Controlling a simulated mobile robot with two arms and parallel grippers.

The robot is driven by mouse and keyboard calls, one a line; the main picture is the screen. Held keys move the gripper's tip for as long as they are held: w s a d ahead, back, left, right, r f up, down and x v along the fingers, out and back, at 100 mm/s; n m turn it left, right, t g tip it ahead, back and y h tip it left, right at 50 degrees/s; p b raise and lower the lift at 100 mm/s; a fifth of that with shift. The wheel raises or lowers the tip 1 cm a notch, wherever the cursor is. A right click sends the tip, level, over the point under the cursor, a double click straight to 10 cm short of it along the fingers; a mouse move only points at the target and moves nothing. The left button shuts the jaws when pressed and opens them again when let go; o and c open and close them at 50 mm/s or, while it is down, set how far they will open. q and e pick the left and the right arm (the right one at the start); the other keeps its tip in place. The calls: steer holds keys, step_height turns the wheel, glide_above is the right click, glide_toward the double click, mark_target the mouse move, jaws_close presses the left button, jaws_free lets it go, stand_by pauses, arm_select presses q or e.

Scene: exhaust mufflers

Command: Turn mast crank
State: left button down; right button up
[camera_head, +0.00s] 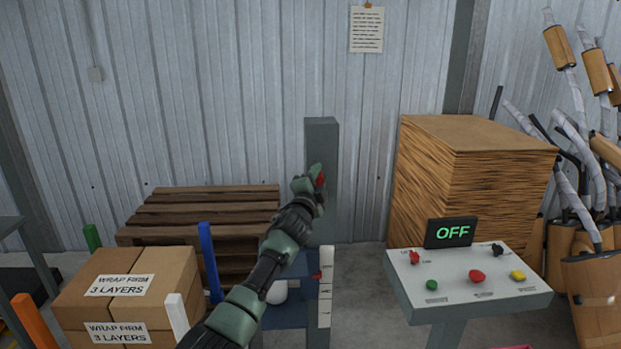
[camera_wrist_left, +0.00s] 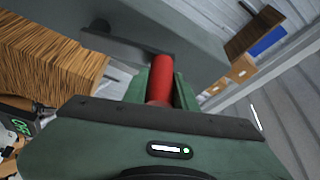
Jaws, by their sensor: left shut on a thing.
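The mast (camera_head: 321,140) is a tall grey-green column that stands in the middle of the head view, in front of the metal wall. The crank's red handle (camera_head: 320,180) shows as a small red spot at my left gripper (camera_head: 314,182), on the mast's left side. In the left wrist view the red handle (camera_wrist_left: 160,78) stands between the two green fingers of my left gripper (camera_wrist_left: 159,92). The gripper is shut on it. The rest of the crank is mostly hidden by the gripper. My right gripper is in neither view.
A control panel (camera_head: 410,285) with several coloured knobs and a display (camera_head: 451,232) reading OFF stands at the right. A cardboard stack (camera_head: 420,180) is behind it. Taped boxes (camera_head: 165,275) and a wooden pallet (camera_head: 215,197) are at the left. Mufflers (camera_head: 598,285) lean at the far right.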

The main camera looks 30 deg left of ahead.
arm_select(q)
steer(key=shift+w+d+r+m+p, duration=0.35)
steer(key=shift+d+r+m+p, duration=0.25)
steer(key=shift+m+p, duration=0.15)
steer(key=shift+w+d+m+h, duration=0.15)
steer(key=shift+d+m+h, duration=0.05)
steer(key=shift+m+h, duration=0.2)
steer(key=shift+f, duration=0.1)
steer(key=c, duration=1.1)
jaws_free()
steer(key=shift+d+f+g, duration=0.15)
steer(key=shift+f+g, duration=0.05)
steer(key=shift+g, duration=0.1)
steer(key=shift+f, duration=0.1)
